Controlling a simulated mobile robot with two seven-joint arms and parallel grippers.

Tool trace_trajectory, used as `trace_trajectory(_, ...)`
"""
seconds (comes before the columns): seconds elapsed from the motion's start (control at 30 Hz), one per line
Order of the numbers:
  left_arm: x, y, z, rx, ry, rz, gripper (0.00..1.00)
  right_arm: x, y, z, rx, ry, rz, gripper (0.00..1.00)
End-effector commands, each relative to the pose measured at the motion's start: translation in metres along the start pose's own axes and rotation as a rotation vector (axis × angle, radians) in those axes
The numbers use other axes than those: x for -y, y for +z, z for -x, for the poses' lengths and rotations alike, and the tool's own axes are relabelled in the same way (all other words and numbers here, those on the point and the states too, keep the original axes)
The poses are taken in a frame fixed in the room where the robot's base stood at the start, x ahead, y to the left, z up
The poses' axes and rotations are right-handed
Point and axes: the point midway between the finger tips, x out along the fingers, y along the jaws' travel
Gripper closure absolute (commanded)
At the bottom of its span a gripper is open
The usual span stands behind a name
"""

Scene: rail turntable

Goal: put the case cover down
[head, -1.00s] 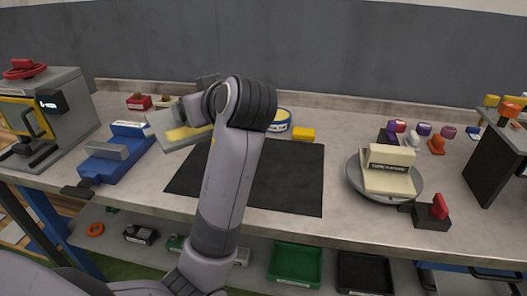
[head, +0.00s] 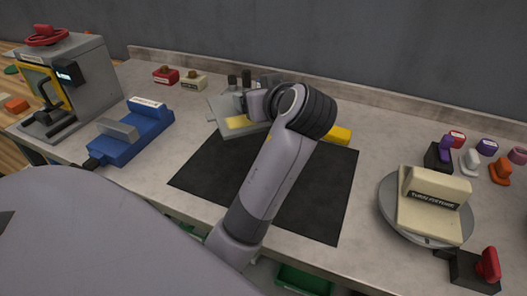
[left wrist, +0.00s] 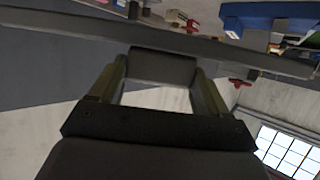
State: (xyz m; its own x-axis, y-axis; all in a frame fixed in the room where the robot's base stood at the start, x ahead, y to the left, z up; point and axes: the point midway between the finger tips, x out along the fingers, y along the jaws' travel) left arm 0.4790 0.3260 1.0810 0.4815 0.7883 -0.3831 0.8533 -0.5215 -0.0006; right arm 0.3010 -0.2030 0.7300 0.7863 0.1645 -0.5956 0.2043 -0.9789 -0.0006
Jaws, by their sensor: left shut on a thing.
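The case cover (head: 228,107), a flat grey plate with a yellow patch, is in the head view over the back left part of the black mat (head: 215,170). My left gripper (head: 250,104) is shut on it, partly hidden by my wrist. In the left wrist view the cover (left wrist: 60,25) is a long grey edge across the top. The gripper's two fingers (left wrist: 160,68) are closed on a dark grey block there. Whether the cover touches anything beneath cannot be told. My right gripper is not in view.
A blue vise (head: 130,135) and a grey machine (head: 75,85) stand left. A round turntable (head: 390,210) with a cream fixture (head: 435,205) stands right. A yellow block (head: 338,135) lies behind the arm. Several stamps stand far right. The mat's visible surface is clear.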

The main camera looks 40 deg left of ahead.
Motion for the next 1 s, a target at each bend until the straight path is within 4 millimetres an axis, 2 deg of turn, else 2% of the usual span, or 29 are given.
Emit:
trace_trajectory(0.2,0.001,0.051,-0.022,-0.004,-0.001,-0.004,0.79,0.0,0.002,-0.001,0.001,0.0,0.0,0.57)
trace_trajectory(0.33,0.0,0.075,-0.031,-0.005,0.0,-0.003,0.79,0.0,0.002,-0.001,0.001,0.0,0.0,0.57)
trace_trajectory(0.57,-0.001,0.092,-0.039,-0.006,0.002,0.002,0.79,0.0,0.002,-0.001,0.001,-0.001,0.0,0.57)
trace_trajectory(0.8,-0.001,0.123,-0.051,-0.005,0.002,0.0,0.79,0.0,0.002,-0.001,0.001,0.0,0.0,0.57)
trace_trajectory(1.0,-0.001,0.13,-0.054,-0.005,0.003,0.003,0.79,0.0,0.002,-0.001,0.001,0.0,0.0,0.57)
